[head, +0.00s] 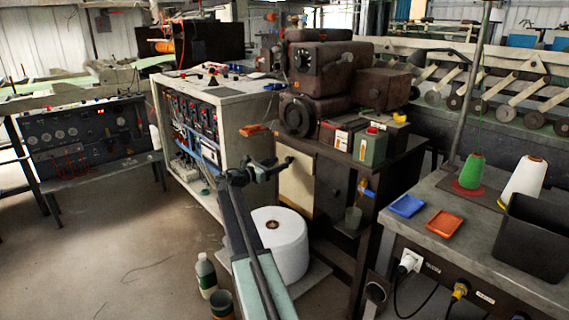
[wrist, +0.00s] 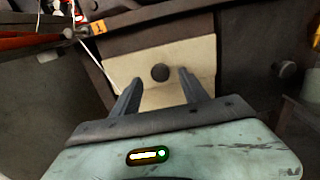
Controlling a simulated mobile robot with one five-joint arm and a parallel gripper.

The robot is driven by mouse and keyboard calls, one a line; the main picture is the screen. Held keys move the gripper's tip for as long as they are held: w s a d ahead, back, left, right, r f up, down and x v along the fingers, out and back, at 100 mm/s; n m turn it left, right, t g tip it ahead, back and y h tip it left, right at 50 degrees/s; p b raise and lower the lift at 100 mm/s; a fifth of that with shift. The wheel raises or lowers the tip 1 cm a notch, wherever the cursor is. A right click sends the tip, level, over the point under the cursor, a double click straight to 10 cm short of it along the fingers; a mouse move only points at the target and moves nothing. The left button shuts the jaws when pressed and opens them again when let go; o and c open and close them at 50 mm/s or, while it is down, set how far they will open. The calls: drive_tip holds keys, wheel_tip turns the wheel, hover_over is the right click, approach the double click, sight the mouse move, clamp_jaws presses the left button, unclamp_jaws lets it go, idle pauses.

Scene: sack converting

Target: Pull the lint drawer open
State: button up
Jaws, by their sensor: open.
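The lint drawer shows as a cream front panel (wrist: 185,55) in the wrist view, with a dark round knob (wrist: 160,72) in its middle. In the head view the cream panel (head: 298,188) is set in the dark stand under the sewing machine, partly hidden by my gripper. My gripper (wrist: 158,78) is open and empty. In the wrist view the knob appears between its two fingertips, one to each side. I cannot tell whether the fingers reach as far as the knob. In the head view my gripper (head: 270,167) is in front of the panel's upper part.
A large white roll (head: 285,255) stands on the floor below my arm. A white control cabinet (head: 215,125) is to the left. A green can (head: 370,147) stands on the machine stand. At right is a bench (head: 415,225) with trays and thread cones.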

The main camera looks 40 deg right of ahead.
sight(287, 160)
drive_tip(key=d, duration=0.3)
drive_tip(key=shift+s+d, duration=0.1)
drive_tip(key=shift+d, duration=0.2)
clamp_jaws()
idle(1.0)
